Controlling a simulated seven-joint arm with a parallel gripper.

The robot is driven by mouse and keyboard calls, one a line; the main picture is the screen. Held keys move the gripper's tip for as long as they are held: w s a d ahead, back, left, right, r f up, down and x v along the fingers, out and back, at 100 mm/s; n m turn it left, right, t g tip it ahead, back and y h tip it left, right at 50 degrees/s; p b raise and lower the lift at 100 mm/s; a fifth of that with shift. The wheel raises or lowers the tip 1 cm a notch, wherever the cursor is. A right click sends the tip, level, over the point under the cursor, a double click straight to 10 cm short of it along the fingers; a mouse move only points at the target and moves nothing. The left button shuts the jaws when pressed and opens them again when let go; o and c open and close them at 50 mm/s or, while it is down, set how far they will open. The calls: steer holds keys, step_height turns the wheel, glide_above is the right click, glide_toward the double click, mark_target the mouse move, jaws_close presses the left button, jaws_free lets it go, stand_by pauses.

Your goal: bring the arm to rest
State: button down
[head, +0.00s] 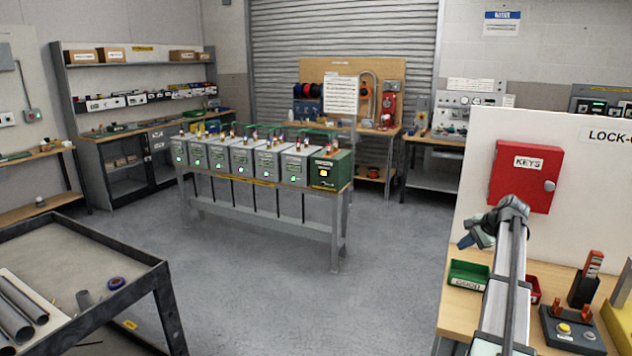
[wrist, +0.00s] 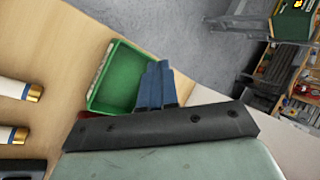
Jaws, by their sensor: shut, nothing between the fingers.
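My gripper (head: 474,240) is at the end of my arm, above the left part of the lock-out bench (head: 453,318) in the head view. In the wrist view, the blue fingers of my gripper (wrist: 155,84) are together with nothing between them. They appear in front of a green bin (wrist: 112,82), which stands on the wooden bench top. The same green bin (head: 468,275) shows below my gripper in the head view. My gripper looks apart from the bin, though the exact gap cannot be told.
A red KEYS cabinet (head: 525,176) hangs on the white board behind my arm. A red bin (head: 535,290) is partly hidden by my arm. A control box (head: 572,330) stands to the right. A row of grey transformer units (head: 243,160) stands mid-room, with open floor before it.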

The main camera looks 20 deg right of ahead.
steer(key=w+a+f+n+g+y, duration=0.2)
steer(key=a+f+n+g, duration=0.2)
steer(key=a+f, duration=2.3)
steer(key=s+a+f+n+g, duration=0.2)
steer(key=s+a+f, duration=0.4)
steer(key=a+f, duration=0.2)
steer(key=s+a+f+n+g, duration=0.25)
steer(key=s+a+f, duration=0.25)
steer(key=a+f, duration=0.4)
steer(key=s+a+f+n+g+h, duration=0.1)
steer(key=s+a+f+n, duration=0.2)
steer(key=s, duration=0.7)
steer(key=s+a+f+n+g+h, duration=0.1)
steer(key=s+a+f+n+g, duration=0.1)
steer(key=s+a+f, duration=0.4)
steer(key=s+a+f+n+g+h, duration=0.1)
steer(key=s+a+f+n, duration=0.3)
steer(key=s, duration=1.2)
steer(key=shift+a+f+g+h, duration=0.2)
steer(key=shift+g+h, duration=0.1)
steer(key=shift+g, duration=0.35)
